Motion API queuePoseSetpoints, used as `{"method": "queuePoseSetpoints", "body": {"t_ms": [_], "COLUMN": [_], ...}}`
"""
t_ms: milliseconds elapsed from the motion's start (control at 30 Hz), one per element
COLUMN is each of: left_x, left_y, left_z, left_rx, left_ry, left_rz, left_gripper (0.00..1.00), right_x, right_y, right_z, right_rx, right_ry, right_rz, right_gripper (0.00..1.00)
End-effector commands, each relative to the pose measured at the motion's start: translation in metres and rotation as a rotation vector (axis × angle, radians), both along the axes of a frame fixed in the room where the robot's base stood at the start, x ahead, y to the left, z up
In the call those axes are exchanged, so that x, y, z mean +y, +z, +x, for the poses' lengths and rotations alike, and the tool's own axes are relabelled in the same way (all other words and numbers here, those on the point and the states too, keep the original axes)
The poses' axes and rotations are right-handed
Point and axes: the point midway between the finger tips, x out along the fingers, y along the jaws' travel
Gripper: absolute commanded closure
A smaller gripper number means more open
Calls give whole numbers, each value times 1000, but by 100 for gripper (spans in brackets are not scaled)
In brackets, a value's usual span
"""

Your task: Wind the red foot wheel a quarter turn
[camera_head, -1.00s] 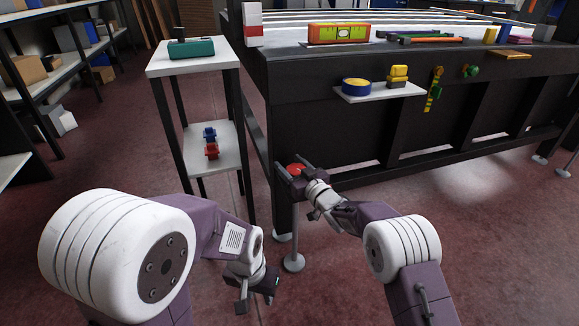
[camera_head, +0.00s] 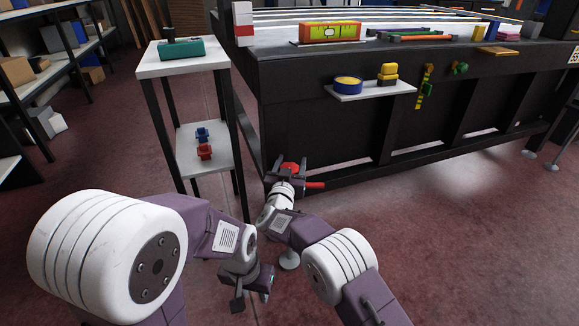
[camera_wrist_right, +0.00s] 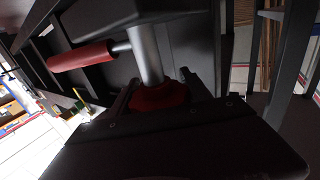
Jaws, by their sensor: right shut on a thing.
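The red foot wheel (camera_head: 290,167) is low at the near left corner of the dark table, on the table's leg. My right gripper (camera_head: 288,174) is shut on it, with one finger on each side. The wrist view shows the wheel's red hub (camera_wrist_right: 158,97) between the fingers, with a grey rod rising from behind it. A red handle (camera_head: 315,185) sticks out to the right of the gripper; a red grip also shows at upper left in the wrist view (camera_wrist_right: 80,56). My left gripper (camera_head: 252,298) hangs low, open and empty, away from the wheel.
A side stand (camera_head: 150,66) with a teal box (camera_head: 181,49) on top and small blue and red items on its shelf stands left of the table. A small white shelf (camera_head: 375,92) juts from the table front. The floor to the right is clear.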

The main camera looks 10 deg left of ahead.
Motion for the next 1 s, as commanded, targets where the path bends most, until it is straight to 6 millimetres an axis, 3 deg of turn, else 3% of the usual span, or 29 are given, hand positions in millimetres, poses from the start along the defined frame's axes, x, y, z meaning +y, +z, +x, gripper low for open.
{"method": "queuePoseSetpoints", "body": {"t_ms": [33, 200, 733, 767, 800, 833, 1000], "left_x": [0, 0, 0, 0, 0, 0, 0], "left_y": [-11, -21, -23, -23, -23, -23, -23], "left_z": [0, 0, 0, 0, 0, 0, 0], "left_rx": [0, 0, 0, 0, 0, 0, 0], "left_ry": [0, 0, 0, 0, 0, 0, 0], "left_rz": [0, 0, 0, 0, 0, 0, 0], "left_gripper": [64, 64, 64, 64, 64, 64, 64], "right_x": [1, -2, -3, -3, -3, -3, -3], "right_y": [-5, -3, 1, 1, 1, 1, 1], "right_z": [0, 0, 0, 0, 0, 0, 1], "right_rx": [-2, -2, -1, -1, -1, -1, -1], "right_ry": [-15, -60, -81, -81, -81, -81, -82], "right_rz": [2, 1, 0, 0, 0, 0, 0], "right_gripper": [84, 84, 84, 38, 27, 21, 21]}}
